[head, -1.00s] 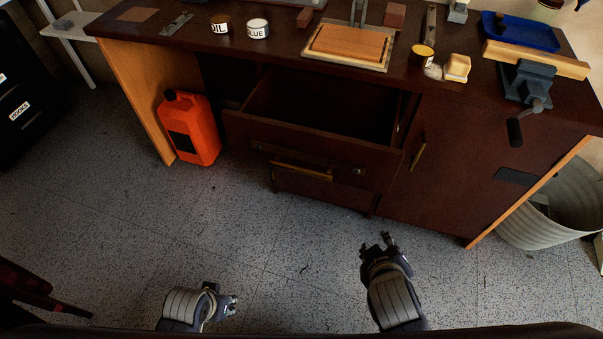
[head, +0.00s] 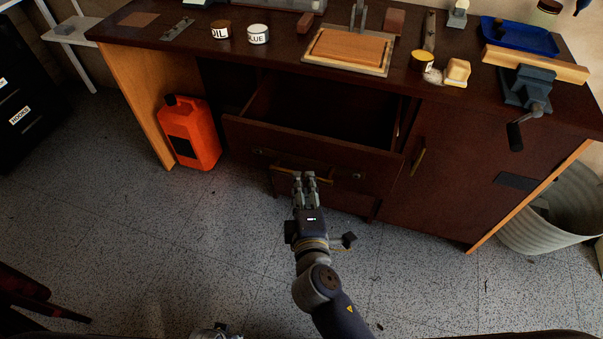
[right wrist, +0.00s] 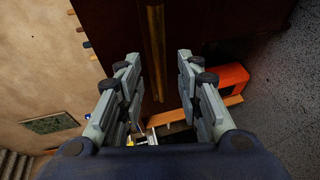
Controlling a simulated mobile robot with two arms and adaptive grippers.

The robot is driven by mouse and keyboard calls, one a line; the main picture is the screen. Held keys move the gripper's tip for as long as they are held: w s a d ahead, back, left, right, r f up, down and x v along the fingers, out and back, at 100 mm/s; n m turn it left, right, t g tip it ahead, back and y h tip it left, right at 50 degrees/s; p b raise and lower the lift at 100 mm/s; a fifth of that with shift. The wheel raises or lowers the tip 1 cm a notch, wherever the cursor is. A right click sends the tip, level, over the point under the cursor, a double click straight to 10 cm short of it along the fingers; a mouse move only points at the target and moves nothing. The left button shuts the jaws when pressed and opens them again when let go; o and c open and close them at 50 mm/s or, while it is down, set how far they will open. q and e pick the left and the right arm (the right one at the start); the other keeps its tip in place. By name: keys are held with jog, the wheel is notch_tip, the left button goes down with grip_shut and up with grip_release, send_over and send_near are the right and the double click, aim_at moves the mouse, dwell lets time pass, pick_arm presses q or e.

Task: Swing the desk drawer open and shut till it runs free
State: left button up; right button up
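The dark wooden desk drawer (head: 315,143) stands pulled out below the desktop, and its inside looks empty. Its brass handle (head: 284,169) runs across the drawer front. My right gripper (head: 304,176) is at the handle, covering part of it in the head view. In the right wrist view the fingers of my right gripper (right wrist: 159,62) are spread, with the brass handle (right wrist: 156,45) showing in the gap, clear of both fingers. My left gripper (head: 215,331) only just shows at the bottom edge; its fingers cannot be made out.
The desktop (head: 275,60) holds tins, a board, a blue tray and a vise (head: 527,88). An orange can (head: 190,132) stands left of the drawer. A cupboard door with a handle (head: 418,156) is on the right, a metal bin (head: 555,212) beyond. The floor in front is clear.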

jog(key=x, duration=0.5)
grip_shut()
